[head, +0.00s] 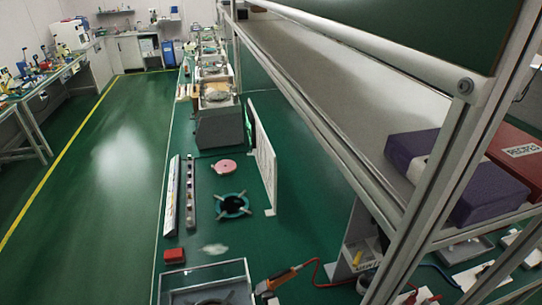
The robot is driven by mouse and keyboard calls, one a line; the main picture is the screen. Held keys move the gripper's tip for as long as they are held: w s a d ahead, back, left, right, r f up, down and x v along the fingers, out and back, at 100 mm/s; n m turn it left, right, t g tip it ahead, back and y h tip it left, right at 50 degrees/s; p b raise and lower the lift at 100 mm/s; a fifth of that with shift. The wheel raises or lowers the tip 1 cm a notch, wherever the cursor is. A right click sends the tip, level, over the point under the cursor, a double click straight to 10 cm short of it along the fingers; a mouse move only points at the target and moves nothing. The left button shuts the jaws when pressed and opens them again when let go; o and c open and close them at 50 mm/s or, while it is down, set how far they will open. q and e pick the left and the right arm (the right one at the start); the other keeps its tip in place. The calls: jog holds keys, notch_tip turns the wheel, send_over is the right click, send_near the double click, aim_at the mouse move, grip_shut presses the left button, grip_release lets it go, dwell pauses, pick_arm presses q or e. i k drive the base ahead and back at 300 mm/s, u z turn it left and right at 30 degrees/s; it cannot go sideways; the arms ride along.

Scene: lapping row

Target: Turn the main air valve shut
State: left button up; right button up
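I cannot make out a main air valve anywhere in the head view. Neither of my grippers shows in this view. An orange and grey hand tool (284,279) with a red hose or cord lies on the green bench (233,258) at the bottom. The red line runs right toward a grey upright box under the shelf; where it ends is hidden.
A long grey shelf (345,85) on metal posts overhangs the bench at right, carrying a purple case (455,175) and a red box (520,160). A dark ring fixture (232,205), pink disc (225,166) and red block (174,255) lie on the bench. The green floor at left is clear.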

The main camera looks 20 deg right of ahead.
aim_at(360, 250)
jog(key=k, duration=1.65)
jog(key=u, duration=1.65)
jog(key=i, duration=3.8)
jog(key=z, duration=3.5)
jog(key=i, duration=0.95)
jog(key=z, duration=0.05)
